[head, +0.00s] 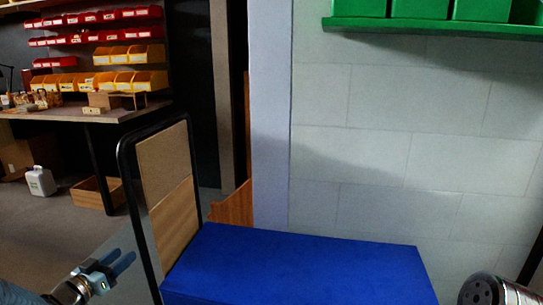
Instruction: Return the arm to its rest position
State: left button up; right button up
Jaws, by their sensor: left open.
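My left gripper (121,260) is at the bottom left of the head view, its fingers pointing up and right. It is open, with nothing between the fingers. It appears to the left of the cart's black frame and apart from it. My right gripper is not in view.
A blue-topped cart (300,268) with a black-framed wooden end panel (165,190) stands in front; its top is bare. A workbench (125,114) with red and yellow bins is at the back left. A wooden crate (92,194) and white container (40,181) are on the floor. Green bins (415,8) hang upper right.

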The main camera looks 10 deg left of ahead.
pick_arm(q)
jog(key=s+d+f+n+g, duration=0.1)
jog(key=d+f+n+g, duration=0.45)
jog(key=d+f, duration=1.55)
jog(key=s+d+f+m+g, duration=0.1)
jog(key=s+d+f+g, duration=0.2)
jog(key=s+d, duration=0.2)
jog(key=s+d+f+m+g+p, duration=0.1)
jog(key=s+d+f+g, duration=0.3)
jog(key=s, duration=0.5)
jog(key=s+d+f+m+g, duration=0.1)
jog(key=s+d+f+g, duration=0.2)
jog(key=s+d, duration=0.3)
jog(key=shift+s+f+g+h, duration=0.3)
jog(key=shift+s+f+g, duration=0.1)
jog(key=shift+f, duration=0.25)
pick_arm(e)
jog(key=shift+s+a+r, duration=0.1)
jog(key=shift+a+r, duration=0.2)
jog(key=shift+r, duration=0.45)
pick_arm(q)
jog(key=shift+w+d, duration=0.1)
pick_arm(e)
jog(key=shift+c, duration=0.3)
